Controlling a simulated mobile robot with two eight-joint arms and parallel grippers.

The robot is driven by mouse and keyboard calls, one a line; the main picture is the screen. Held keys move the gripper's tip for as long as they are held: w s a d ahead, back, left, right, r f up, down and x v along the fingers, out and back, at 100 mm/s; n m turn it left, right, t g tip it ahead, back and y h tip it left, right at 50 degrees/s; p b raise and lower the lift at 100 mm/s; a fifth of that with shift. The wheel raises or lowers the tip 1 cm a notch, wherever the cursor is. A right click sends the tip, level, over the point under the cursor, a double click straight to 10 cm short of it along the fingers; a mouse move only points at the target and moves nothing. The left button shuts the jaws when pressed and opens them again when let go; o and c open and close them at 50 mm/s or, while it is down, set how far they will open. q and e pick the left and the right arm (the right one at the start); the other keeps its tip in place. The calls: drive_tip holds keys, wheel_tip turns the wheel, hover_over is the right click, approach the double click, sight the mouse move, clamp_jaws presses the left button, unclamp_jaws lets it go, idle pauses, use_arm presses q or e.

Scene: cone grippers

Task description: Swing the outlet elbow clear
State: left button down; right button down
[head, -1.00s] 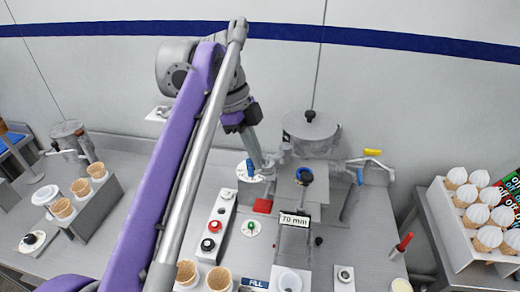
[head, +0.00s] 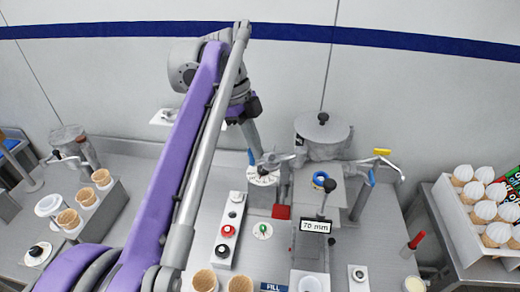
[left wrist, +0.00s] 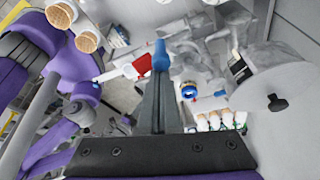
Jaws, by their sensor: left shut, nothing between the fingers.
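The outlet elbow appears to be the grey bent pipe (head: 272,158) on the left side of the machine, above a round marked dial (head: 263,177). Its exact end is hard to make out. My left gripper (head: 252,160) is shut and empty just left of the elbow, its blue tips low by the dial. In the head view I cannot tell whether it touches the pipe. In the left wrist view the shut fingers (left wrist: 160,60) stand in front of grey machine parts and partly hide them. My right gripper is not in view.
A lidded tank (head: 322,135) stands right of the elbow, with a blue-ringed part (head: 323,182) and a 70 mm sign (head: 316,226) in front. A red block (head: 281,212) and a button panel (head: 229,230) are near. Cones stand in holders (head: 95,215) at left.

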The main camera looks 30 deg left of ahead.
use_arm(q)
drive_tip(key=shift+w+a, duration=0.45)
drive_tip(key=shift+a, duration=0.15)
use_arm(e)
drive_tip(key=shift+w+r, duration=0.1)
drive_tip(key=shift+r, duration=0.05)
